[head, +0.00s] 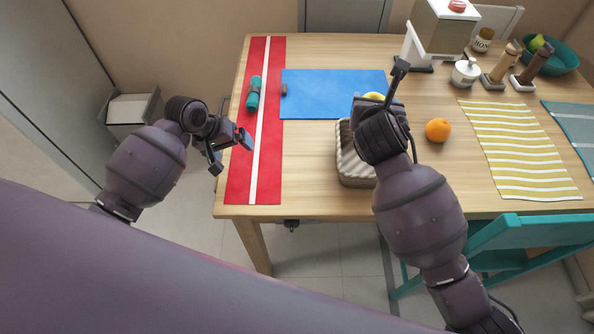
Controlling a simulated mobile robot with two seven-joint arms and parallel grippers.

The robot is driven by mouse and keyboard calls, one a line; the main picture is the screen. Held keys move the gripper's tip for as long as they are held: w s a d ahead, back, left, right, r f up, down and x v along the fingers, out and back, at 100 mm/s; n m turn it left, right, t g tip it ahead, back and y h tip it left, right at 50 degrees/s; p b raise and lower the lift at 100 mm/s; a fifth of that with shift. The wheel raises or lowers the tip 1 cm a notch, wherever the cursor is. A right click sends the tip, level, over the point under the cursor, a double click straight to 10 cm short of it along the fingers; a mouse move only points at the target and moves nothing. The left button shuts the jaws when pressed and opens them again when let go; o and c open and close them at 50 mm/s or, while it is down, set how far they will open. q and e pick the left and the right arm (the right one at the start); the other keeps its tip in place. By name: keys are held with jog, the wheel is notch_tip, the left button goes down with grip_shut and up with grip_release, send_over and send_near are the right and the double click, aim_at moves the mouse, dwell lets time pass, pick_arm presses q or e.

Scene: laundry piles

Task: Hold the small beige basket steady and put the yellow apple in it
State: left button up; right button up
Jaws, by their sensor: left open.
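The small beige basket (352,166) is woven and stands near the table's front edge, its right side hidden by my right arm. A small part of the yellow apple (374,96) shows behind my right gripper (383,88), near the blue mat's right end. The gripper hides most of the apple. I cannot tell whether the fingers touch it or how far apart they are. My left gripper (231,153) is open and empty by the table's left edge, over the red runner, apart from the basket.
An orange (438,130) lies right of my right gripper. A teal bottle (254,94) lies on the red runner (238,183). The blue mat (320,88) is mostly bare. A honey jar (482,40), white pot (466,72) and teal fruit bowl (562,58) stand at back right. A teal chair (530,232) stands in front.

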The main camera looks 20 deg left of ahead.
pick_arm(q)
jog(key=d+h, duration=0.1)
jog(key=d, duration=0.2)
jog(key=d+r+h, duration=0.1)
jog(key=d+h, duration=0.1)
jog(key=d, duration=0.1)
jog(key=d+n+h, duration=0.1)
jog(key=d, duration=0.2)
jog(key=shift+w+r, duration=0.15)
jog(key=shift+w, duration=0.15)
jog(key=s+d+n+h, duration=0.1)
jog(key=d+h, duration=0.1)
jog(key=s+d+n+h, duration=0.1)
jog(key=d+h, duration=0.1)
jog(key=d, duration=0.1)
jog(key=d+n+h, duration=0.1)
jog(key=d+h, duration=0.1)
jog(key=shift+s+d+h, duration=0.4)
jog(key=shift+s+d+n+t+h, duration=0.2)
jog(key=shift+d+n+t+h, duration=0.3)
jog(key=shift+n+h, duration=0.45)
jog(key=n, duration=0.1)
jog(key=n+t, duration=0.1)
jog(key=n, duration=0.1)
jog(key=shift+d+t+h, duration=0.3)
jog(key=shift+d+h, duration=0.05)
send_over(348, 173)
jog(key=s, duration=0.4)
jog(key=shift+w+f, duration=0.15)
jog(key=shift+f, duration=0.05)
